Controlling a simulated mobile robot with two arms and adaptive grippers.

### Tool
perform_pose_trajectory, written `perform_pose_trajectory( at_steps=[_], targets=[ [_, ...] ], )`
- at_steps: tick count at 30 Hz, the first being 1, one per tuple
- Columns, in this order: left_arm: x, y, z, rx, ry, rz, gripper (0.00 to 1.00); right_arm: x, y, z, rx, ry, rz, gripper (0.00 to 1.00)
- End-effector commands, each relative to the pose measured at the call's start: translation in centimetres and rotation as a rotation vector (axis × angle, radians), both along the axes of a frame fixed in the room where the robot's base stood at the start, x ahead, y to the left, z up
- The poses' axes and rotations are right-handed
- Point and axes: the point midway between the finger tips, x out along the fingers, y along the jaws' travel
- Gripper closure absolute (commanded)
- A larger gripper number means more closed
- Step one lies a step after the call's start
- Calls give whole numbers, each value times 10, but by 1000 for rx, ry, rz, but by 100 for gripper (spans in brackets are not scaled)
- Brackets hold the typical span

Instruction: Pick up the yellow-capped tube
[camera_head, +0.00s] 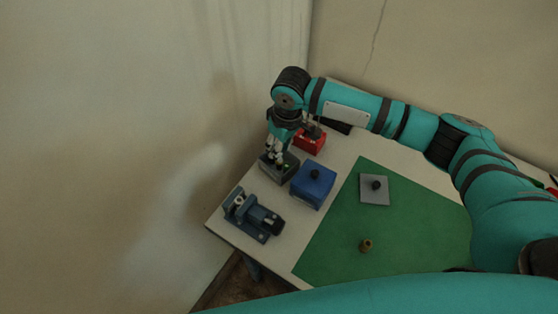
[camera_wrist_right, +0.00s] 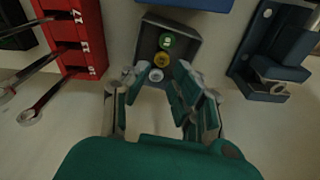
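The yellow-capped tube (camera_wrist_right: 162,60) stands in a dark grey open box in the right wrist view, between a green-capped tube (camera_wrist_right: 166,41) and a white-capped tube (camera_wrist_right: 156,75). The grey box (camera_head: 291,171) shows in the head view below my right gripper, but its tubes are too small or hidden to tell there. My right gripper (camera_wrist_right: 154,86) is open, with its fingers on either side of the white cap's near side. Nothing is seen between the fingers. In the head view the right gripper (camera_head: 274,156) points down over the box. My left gripper is not in view.
A red rack (camera_wrist_right: 72,45) with wrenches stands beside the grey box. A blue box (camera_head: 315,186) and a dark blue vise (camera_head: 252,216) stand close by. A green mat (camera_head: 400,225) holds a grey plate (camera_head: 375,197) and a small brass piece (camera_head: 366,245).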

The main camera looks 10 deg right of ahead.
Motion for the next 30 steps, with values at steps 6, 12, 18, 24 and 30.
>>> perform_pose_trajectory(
  at_steps=[6, 12, 18, 24, 30],
  targets=[
    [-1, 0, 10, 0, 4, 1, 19, 0, 1, -17, -1, 4, 0, 74],
    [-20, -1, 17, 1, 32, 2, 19, 2, 4, -47, -1, 3, 0, 74],
    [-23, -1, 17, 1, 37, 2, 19, 3, 4, -55, 0, 0, 1, 74],
    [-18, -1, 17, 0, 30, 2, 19, 3, 4, -55, 0, 0, 1, 85],
    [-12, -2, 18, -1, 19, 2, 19, 3, 4, -55, 0, 0, 1, 100]
  ],
)
